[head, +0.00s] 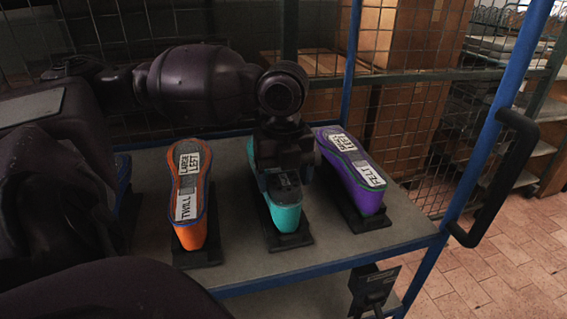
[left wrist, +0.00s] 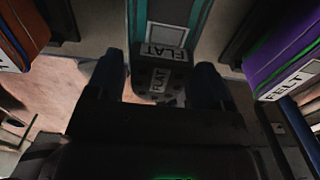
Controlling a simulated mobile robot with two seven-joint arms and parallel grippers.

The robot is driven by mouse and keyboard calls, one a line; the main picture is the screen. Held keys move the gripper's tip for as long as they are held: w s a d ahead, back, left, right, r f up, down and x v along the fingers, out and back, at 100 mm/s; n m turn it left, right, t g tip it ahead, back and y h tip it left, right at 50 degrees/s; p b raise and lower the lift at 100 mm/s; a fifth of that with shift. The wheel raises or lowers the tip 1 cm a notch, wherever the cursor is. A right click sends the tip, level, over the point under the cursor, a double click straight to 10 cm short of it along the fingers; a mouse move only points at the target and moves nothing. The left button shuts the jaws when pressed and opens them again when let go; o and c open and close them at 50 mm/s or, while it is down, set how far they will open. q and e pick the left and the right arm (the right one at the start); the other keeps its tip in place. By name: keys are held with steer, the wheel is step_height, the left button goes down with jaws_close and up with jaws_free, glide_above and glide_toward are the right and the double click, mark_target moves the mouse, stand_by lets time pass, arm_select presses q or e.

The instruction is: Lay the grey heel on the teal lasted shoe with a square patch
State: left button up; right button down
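The teal lasted shoe (head: 286,217) stands in the middle of the shelf, its heel end toward me. The grey heel (head: 285,181) is at the heel end of its sole. My left gripper (head: 284,168) is low over the shoe. In the wrist view its fingers (left wrist: 160,82) stand on both sides of the heel, with a narrow gap seen at the left; they look open. Contact under the heel is hidden. My right gripper is not in view.
An orange shoe (head: 189,232) labelled TWILL stands to the left and a purple shoe (head: 369,201) labelled FELT to the right, both close to the teal one. The shelf (head: 240,262) has a blue edge, with a blue post (head: 482,150) and black handle at the right.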

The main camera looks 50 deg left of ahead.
arm_select(q)
steer(key=shift+o, duration=1.1)
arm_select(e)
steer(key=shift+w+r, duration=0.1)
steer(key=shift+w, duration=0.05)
arm_select(q)
steer(key=shift+r, duration=0.1)
step_height(320, 180, up, 9)
steer(key=shift+r+p, duration=0.1)
steer(key=shift+p, duration=0.95)
steer(key=shift+r, duration=0.7)
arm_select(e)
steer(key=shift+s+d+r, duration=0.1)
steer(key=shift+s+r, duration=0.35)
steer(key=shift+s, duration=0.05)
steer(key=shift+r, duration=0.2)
